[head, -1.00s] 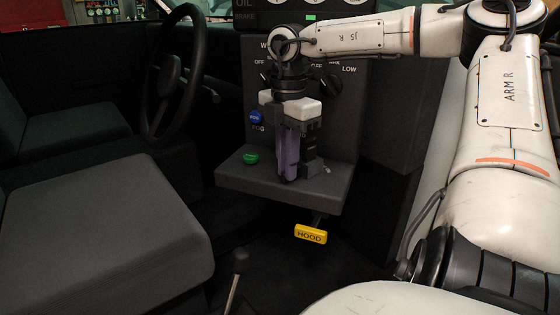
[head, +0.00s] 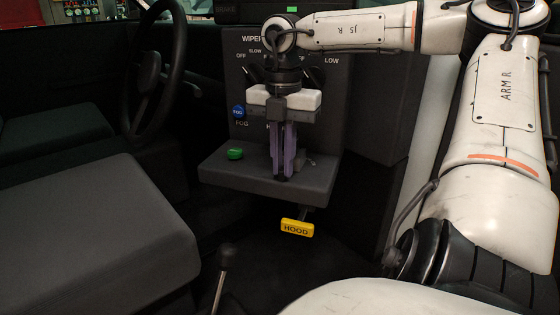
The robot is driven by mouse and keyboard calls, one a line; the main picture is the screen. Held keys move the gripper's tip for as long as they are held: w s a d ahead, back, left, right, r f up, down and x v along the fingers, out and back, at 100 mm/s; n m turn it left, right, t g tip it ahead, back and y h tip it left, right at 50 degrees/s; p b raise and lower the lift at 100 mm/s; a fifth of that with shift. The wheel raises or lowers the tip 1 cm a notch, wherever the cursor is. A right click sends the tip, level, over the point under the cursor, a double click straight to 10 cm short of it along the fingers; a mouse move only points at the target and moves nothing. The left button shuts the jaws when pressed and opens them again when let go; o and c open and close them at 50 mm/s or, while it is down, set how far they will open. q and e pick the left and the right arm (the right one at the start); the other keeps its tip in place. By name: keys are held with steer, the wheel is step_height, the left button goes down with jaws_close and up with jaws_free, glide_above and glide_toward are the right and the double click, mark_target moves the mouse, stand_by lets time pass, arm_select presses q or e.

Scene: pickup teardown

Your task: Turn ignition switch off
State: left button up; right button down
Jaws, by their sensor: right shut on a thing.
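My right gripper (head: 283,176) points straight down at the ledge (head: 225,174) of the dark dash panel. Its two purple-padded fingers stand close together, with their tips at the ledge's top. They are shut on what seems to be the ignition switch, which the fingers almost wholly hide. A small grey piece (head: 308,162) shows on the ledge just right of the fingers; I cannot tell if it belongs to the switch. My left gripper is not in view.
A green button (head: 235,153) sits on the ledge left of the fingers. A blue fog knob (head: 239,111) and wiper knobs (head: 316,77) are on the panel behind. A yellow hood handle (head: 297,228) hangs below. The steering wheel (head: 150,75) and seat (head: 90,225) are at left.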

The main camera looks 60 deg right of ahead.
steer(key=shift+s+d+r+n, duration=0.1)
steer(key=shift+n, duration=0.3)
stand_by(0.3)
steer(key=c, duration=1.8)
jaws_free()
steer(key=shift+c, duration=0.2)
step_height(320, 180, up, 10)
steer(key=shift+r, duration=0.15)
